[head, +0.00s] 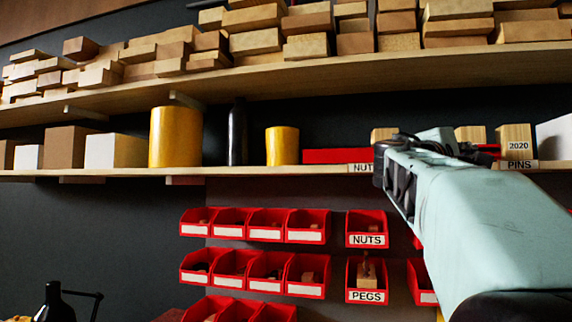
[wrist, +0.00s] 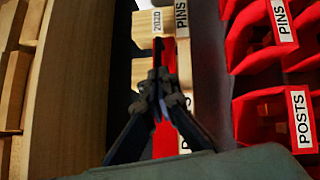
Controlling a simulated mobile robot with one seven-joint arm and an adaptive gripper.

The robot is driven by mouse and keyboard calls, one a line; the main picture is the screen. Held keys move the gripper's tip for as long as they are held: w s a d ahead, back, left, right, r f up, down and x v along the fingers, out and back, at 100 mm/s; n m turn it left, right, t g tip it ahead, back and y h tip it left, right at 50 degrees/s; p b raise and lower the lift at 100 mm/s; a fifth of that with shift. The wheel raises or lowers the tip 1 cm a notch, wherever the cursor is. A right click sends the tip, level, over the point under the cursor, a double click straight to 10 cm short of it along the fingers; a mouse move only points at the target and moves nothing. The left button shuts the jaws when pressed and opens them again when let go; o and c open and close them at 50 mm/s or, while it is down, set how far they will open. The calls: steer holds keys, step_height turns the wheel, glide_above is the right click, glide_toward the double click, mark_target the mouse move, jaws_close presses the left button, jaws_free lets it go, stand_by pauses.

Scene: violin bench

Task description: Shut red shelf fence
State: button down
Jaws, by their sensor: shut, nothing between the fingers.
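The red shelf fence (head: 335,156) is a long, low red piece along the front of the lower shelf, above a NUTS label. Red also shows to the right, behind my arm; the middle stretch is hidden there. In the wrist view, red (wrist: 168,58) shows just beyond my fingertips and below them. My gripper (wrist: 164,92) is shut and empty, its fingertips close to the red piece; I cannot tell whether they touch. In the head view its fingers are mostly hidden behind my arm. A wooden block marked 2020 (head: 515,141) stands uncovered above the PINS label (head: 519,165).
Red bins (head: 366,240) hang below the shelf, close to my gripper in the wrist view. Yellow cylinders (head: 176,137) and a black bottle (head: 238,132) stand left on the shelf (head: 100,173). The upper shelf (head: 300,72) holds stacked wood blocks.

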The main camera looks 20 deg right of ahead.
steer(key=s+d, duration=0.5)
steer(key=d, duration=0.2)
steer(key=shift+d, duration=0.4)
steer(key=shift+w+f, duration=0.1)
